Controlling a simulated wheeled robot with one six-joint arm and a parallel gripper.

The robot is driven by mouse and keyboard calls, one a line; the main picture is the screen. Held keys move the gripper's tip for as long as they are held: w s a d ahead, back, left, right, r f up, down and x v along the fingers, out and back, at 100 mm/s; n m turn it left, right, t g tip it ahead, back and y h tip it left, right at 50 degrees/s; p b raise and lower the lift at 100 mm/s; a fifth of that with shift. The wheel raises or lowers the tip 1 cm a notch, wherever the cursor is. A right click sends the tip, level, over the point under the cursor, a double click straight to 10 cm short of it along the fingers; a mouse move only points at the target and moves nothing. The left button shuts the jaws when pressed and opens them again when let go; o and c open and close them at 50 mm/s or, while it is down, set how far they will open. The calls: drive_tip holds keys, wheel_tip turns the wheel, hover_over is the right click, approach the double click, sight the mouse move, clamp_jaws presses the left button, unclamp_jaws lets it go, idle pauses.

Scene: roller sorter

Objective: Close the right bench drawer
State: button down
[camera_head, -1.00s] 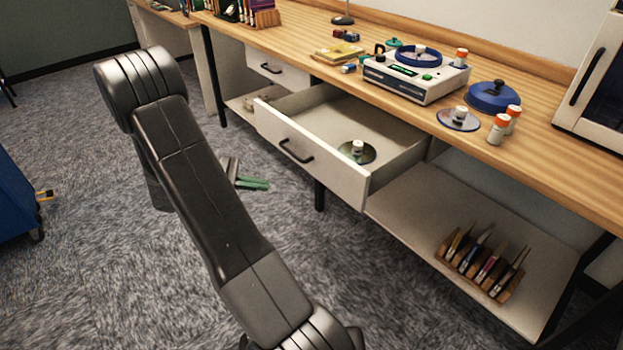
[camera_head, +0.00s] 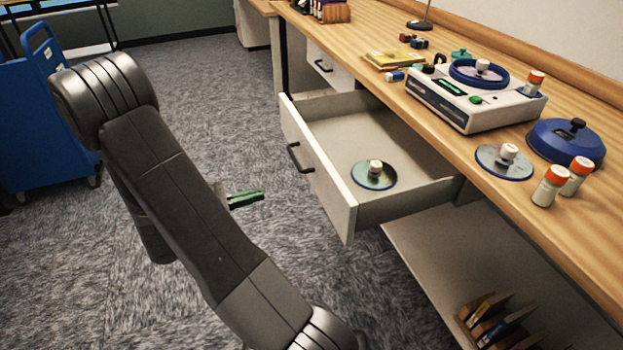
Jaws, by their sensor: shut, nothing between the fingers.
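The right bench drawer (camera_head: 318,178) is pulled out from under the wooden bench, with a dark bar handle (camera_head: 293,158) on its pale front. A round disc (camera_head: 364,181) with a white knob lies inside on the drawer floor. My gripper (camera_head: 255,196), with green fingers, is shut and empty. In the picture it is left of the drawer front, apart from the handle. Part of the gripper is hidden behind my arm.
The left drawer (camera_head: 328,68) looks shut. A white device (camera_head: 470,103), a blue lid (camera_head: 565,141), another disc (camera_head: 490,160) and orange-capped bottles (camera_head: 550,187) stand on the bench. A lower shelf (camera_head: 450,262) holds a tool rack.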

sight(408, 169)
drive_tip(key=b+x, duration=0.1)
drive_tip(key=x, duration=1.2)
drive_tip(key=shift+d+f+b, duration=0.1)
drive_tip(key=shift+d+b, duration=0.2)
drive_tip(key=shift+b, duration=0.1)
drive_tip(key=shift+w, duration=0.1)
drive_tip(key=shift+d, duration=0.1)
drive_tip(key=b+x, duration=0.1)
drive_tip(key=x, duration=2.8)
drive_tip(key=shift+d+f, duration=0.1)
drive_tip(key=shift+d, duration=0.1)
drive_tip(key=shift+w+d, duration=0.1)
drive_tip(key=shift+d, duration=0.15)
drive_tip(key=shift+d+r, duration=0.1)
drive_tip(key=shift+r, duration=0.15)
